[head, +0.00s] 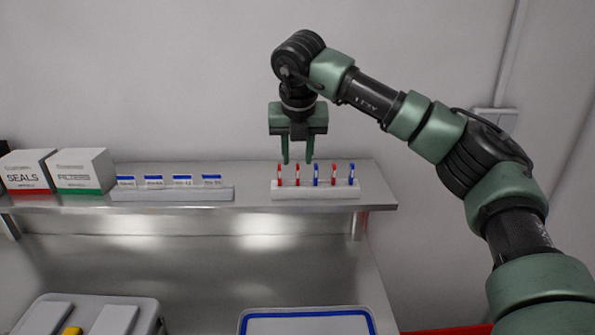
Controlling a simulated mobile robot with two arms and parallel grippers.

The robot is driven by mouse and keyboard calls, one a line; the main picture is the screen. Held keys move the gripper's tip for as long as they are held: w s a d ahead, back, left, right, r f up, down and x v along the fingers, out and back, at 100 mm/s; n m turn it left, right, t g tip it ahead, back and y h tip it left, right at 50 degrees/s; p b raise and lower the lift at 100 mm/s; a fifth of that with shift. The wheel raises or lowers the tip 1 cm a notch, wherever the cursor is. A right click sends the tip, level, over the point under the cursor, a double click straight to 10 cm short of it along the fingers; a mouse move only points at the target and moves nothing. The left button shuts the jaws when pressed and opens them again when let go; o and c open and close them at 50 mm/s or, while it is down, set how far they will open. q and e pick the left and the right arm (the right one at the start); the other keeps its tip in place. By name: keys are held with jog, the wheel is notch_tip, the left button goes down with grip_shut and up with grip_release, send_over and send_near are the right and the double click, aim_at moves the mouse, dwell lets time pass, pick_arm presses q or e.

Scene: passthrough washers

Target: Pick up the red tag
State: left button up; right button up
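A white rack (315,191) stands near the right end of the metal shelf and holds a row of upright red and blue tags. Red tags stand at the far left (279,173), second from left (297,174) and fourth (333,173). A blue tag (316,173) is in the middle and another (351,173) at the right end. My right gripper (297,161) points straight down over the left part of the rack. Its two fingers are apart with nothing between them. The second red tag appears just below the gap; I cannot tell the exact depth. My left gripper is not in view.
A white holder (172,194) with several blue-topped labels stands left on the shelf (250,205). A SEALS box (27,172) and a green-banded box (82,172) are further left. A blue-rimmed tray (306,325) and a grey bin (88,303) are below. The wall is close behind.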

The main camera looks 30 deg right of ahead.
aim_at(297, 165)
jog(key=p+x, duration=0.2)
jog(key=x, duration=0.3)
jog(key=shift+w+d+f, duration=0.1)
jog(key=shift+d+f, duration=0.1)
jog(key=shift+d, duration=0.05)
jog(key=shift+a+r, duration=0.1)
jog(key=shift+a, duration=0.05)
grip_shut()
